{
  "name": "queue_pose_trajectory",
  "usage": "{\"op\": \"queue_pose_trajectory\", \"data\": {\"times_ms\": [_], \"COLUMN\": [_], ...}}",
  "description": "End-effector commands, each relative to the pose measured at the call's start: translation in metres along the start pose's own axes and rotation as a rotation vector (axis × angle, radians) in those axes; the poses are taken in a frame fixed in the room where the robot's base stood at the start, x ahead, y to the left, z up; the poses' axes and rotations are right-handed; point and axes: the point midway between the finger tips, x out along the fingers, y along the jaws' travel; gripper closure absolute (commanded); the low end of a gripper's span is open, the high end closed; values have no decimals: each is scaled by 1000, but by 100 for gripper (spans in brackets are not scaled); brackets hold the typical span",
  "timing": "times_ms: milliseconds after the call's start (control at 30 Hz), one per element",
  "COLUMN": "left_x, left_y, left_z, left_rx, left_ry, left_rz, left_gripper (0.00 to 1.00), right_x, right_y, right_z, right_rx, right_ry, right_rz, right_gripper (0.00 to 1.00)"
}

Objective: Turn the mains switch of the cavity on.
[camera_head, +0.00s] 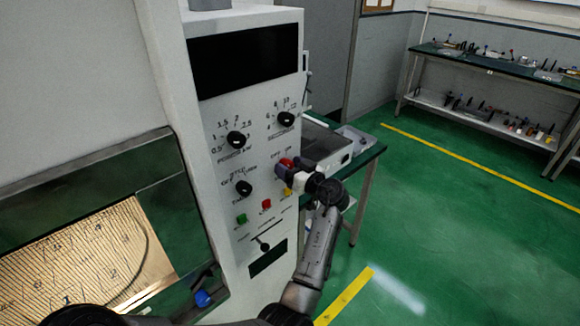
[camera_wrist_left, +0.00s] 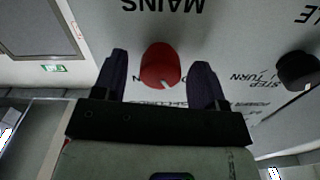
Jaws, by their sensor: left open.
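The mains switch is a red rotary knob (camera_head: 287,162) on the right side of the pale control panel (camera_head: 215,120). In the left wrist view the red knob (camera_wrist_left: 160,65) sits beside the upside-down word MAINS, with a small white mark on its rim. My left gripper (camera_head: 285,170) is at the panel by the knob and partly hides it. In the left wrist view its two dark fingers (camera_wrist_left: 160,78) are open, one on each side of the knob. Gaps show on both sides, so it is not gripped. My right gripper is not in view.
Black dials (camera_head: 236,140) and (camera_head: 285,118) and a lower dial (camera_head: 243,187) surround the switch. Green (camera_head: 241,218), red (camera_head: 266,204) and yellow buttons sit below. A green-topped table (camera_head: 365,160) with a grey device stands right behind the panel. The floor at right is clear.

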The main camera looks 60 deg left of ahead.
Motion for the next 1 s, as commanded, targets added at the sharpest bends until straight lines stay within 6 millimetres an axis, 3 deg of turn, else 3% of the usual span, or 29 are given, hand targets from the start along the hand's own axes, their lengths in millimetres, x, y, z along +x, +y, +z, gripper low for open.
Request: {"op": "queue_pose_trajectory", "data": {"times_ms": [300,833,1000], "left_x": [2,1,1], "left_y": [0,0,0], "left_z": [0,0,0], "left_rx": [0,0,11], "left_ry": [0,0,1], "left_rz": [0,-1,-1], "left_gripper": [34,84,84], "right_x": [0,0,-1], "right_y": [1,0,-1], "right_z": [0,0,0], "right_rx": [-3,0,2], "right_ry": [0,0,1], "right_rz": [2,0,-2], "right_gripper": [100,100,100]}}
